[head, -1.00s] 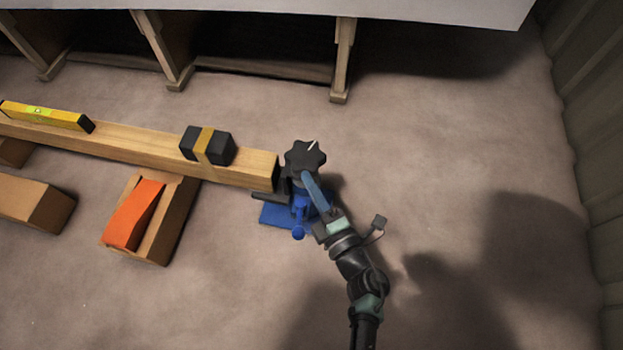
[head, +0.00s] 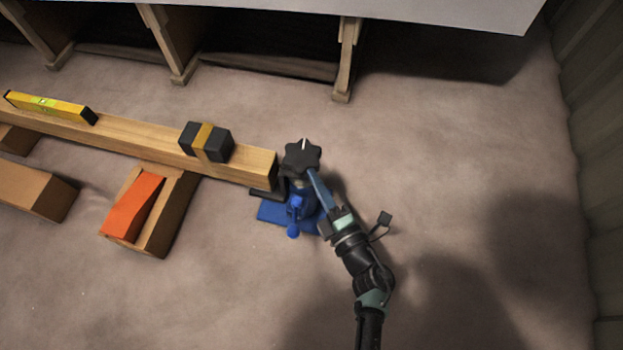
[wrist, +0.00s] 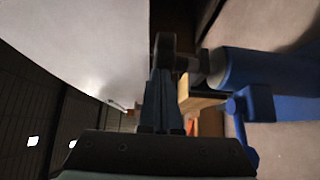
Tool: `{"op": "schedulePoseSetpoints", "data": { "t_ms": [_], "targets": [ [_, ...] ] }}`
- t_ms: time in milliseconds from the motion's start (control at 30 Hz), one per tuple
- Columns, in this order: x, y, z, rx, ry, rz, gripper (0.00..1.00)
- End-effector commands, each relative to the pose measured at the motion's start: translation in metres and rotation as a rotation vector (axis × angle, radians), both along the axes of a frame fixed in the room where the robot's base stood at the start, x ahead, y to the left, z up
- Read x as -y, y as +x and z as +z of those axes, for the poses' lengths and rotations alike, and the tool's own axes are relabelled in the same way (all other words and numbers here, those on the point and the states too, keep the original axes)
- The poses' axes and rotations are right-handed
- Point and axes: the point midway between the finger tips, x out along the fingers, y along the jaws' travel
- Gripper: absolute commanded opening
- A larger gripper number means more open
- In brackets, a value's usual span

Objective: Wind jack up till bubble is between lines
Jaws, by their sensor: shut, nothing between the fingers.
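The blue jack (head: 272,212) stands on the floor at the beam's right end, with a black lobed knob (head: 302,155) on top. A white mark on the knob points up in the picture. My gripper (head: 314,178) is shut and empty, its tips at the knob's lower right edge; whether they touch it I cannot tell. In the wrist view the shut fingers (wrist: 163,55) are beside the jack's blue body (wrist: 262,82). The yellow spirit level (head: 70,109) lies on the wooden beam (head: 140,142) at the left. Its green vial shows, but the bubble and lines are too small to read.
A black block with a yellow strap (head: 207,142) sits on the beam. An orange wedge (head: 132,208) lies on a wooden block (head: 172,215) below the beam. Another wooden block (head: 35,190) is farther left. The floor right of the jack is clear.

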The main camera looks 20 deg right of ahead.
Motion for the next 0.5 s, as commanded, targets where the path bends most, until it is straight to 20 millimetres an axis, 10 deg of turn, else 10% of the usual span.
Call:
{"op": "schedulePoseSetpoints", "data": {
  "t_ms": [500],
  "targets": [
    [0.022, 0.005, 0.0, 0.0, 0.0, -0.005, 0.0]
  ]
}}
